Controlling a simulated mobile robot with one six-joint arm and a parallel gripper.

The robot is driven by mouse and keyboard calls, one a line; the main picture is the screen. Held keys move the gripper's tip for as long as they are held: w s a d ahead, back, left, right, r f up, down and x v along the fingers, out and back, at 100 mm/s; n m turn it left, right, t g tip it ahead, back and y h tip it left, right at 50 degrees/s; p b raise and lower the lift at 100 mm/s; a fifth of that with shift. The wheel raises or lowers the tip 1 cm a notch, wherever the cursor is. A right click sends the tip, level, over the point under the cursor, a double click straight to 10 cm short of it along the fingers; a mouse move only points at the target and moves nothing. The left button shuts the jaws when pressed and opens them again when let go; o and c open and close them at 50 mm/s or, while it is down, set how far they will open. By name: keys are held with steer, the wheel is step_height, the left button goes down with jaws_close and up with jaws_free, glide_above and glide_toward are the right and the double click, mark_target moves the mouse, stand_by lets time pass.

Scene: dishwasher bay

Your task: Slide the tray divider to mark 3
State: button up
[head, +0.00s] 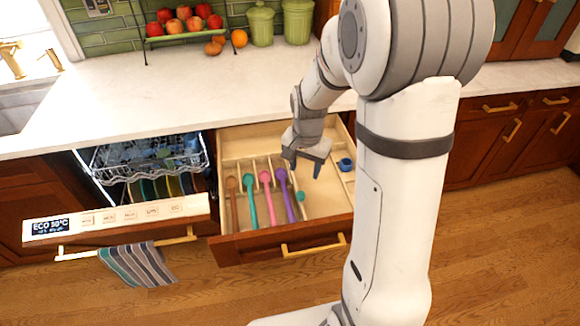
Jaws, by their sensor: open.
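The open wooden drawer (242,140) holds a pale tray with thin upright slats (256,165) between long-handled utensils. Which slat is the sliding divider I cannot tell, and no numbered marks can be read at this size. A small teal piece (300,196) sits right of the purple utensil, near the drawer's front. My gripper (304,170) is open above the drawer, right of the purple utensil's head and behind the teal piece. Its fingers point down and nothing shows between them. My arm hides part of the drawer's right side.
A small blue cup (345,164) is at the right. The open dishwasher (115,217) is left of the drawer. The white counter (180,95) lies behind.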

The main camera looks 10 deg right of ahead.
steer(key=m, duration=0.2)
glide_above(301, 194)
steer(key=shift+g, duration=0.3)
step_height(301, 194, down, 6)
steer(key=shift+f, duration=0.1)
step_height(301, 194, down, 8)
steer(key=shift+r+p, duration=0.25)
steer(key=shift+p, duration=0.1)
jaws_close()
